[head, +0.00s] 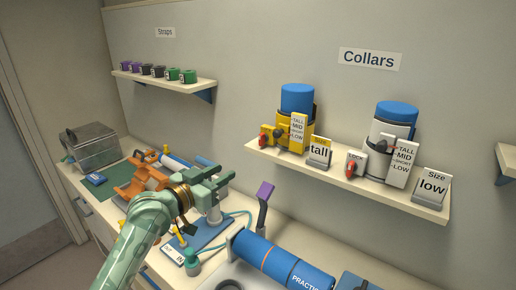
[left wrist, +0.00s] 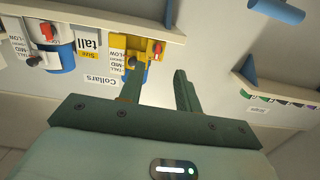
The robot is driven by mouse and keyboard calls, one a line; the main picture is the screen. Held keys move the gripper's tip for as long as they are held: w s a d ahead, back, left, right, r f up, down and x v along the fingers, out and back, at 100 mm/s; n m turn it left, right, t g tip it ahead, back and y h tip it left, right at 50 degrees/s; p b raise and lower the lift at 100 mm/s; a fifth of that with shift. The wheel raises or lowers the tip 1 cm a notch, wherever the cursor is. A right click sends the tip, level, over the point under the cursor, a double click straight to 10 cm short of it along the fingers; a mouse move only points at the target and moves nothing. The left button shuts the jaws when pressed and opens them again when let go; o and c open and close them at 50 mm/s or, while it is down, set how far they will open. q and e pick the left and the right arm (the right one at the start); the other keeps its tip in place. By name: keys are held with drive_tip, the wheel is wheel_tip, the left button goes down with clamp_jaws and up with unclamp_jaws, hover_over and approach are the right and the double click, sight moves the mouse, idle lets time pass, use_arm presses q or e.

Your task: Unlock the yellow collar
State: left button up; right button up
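The yellow collar (head: 281,131) stands around a blue cylinder (head: 297,97) on the Collars shelf, at its left end. A red lock knob (head: 265,138) is on its left side, and a TALL/MID/SHORT/LOW card is on its front. My left gripper (head: 228,176) is open and empty, left of and below the collar, apart from it. In the left wrist view, upside down, the yellow collar (left wrist: 118,42) and its red knob (left wrist: 157,48) show beyond the left-hand finger. The knob's exact setting is too small to tell. My right gripper is out of view.
A white collar (head: 378,130) with its own red knob (head: 354,165) stands further right on the same shelf (head: 425,208). A "tall" sign (head: 319,153) stands close beside the yellow collar. Below, the counter holds a blue practice cylinder (head: 285,264) and an orange device (head: 140,183).

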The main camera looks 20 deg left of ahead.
use_arm(q)
wheel_tip(320, 180, up, 2)
approach(260, 140)
drive_tip(key=shift+t+h, duration=0.3)
drive_tip(key=x, duration=0.9)
drive_tip(key=shift+w+a+f, duration=0.15)
drive_tip(key=shift+w+f, duration=0.1)
drive_tip(key=shift+f, duration=0.1)
clamp_jaws()
